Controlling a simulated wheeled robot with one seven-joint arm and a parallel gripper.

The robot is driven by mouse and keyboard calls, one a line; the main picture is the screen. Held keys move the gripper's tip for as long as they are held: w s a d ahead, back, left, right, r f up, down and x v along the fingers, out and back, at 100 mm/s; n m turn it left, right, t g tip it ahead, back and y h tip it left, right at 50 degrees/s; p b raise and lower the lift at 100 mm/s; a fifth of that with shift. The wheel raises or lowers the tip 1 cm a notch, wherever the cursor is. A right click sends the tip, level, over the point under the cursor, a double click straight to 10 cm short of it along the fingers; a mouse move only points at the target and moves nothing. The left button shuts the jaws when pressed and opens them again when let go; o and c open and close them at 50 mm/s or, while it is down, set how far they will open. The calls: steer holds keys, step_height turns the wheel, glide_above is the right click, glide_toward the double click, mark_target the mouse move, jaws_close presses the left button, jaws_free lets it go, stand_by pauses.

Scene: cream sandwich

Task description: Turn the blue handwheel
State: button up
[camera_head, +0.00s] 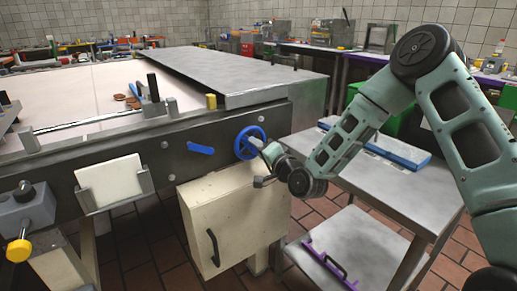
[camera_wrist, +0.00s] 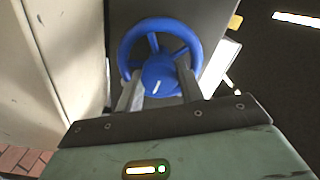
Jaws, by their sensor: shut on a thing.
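The blue handwheel (camera_head: 238,146) is mounted on the dark side panel of the long machine, near its right end. In the wrist view the handwheel (camera_wrist: 158,70) fills the upper middle, with its round rim, spokes and a hub bearing a short white mark. My gripper (camera_head: 261,147) reaches it from the right in the head view. In the wrist view my gripper's two grey fingers (camera_wrist: 160,84) lie on either side of the hub, inside the rim, and are shut on the wheel. The exact contact points are partly hidden.
A blue lever (camera_head: 201,150) sits left of the wheel on the same panel. A cream cabinet (camera_head: 235,215) with a black handle stands below. A metal cart (camera_head: 405,190) with a blue item (camera_head: 395,150) on top stands right, beneath my arm. Tiled floor shows between.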

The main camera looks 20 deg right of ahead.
steer(key=m, duration=0.4)
steer(key=shift+d+f, duration=0.1)
steer(key=m+p, duration=0.1)
steer(key=m, duration=0.7)
steer(key=shift+f+m, duration=0.1)
steer(key=shift+m, duration=1.9)
steer(key=o, duration=1)
steer(key=shift+s, duration=0.1)
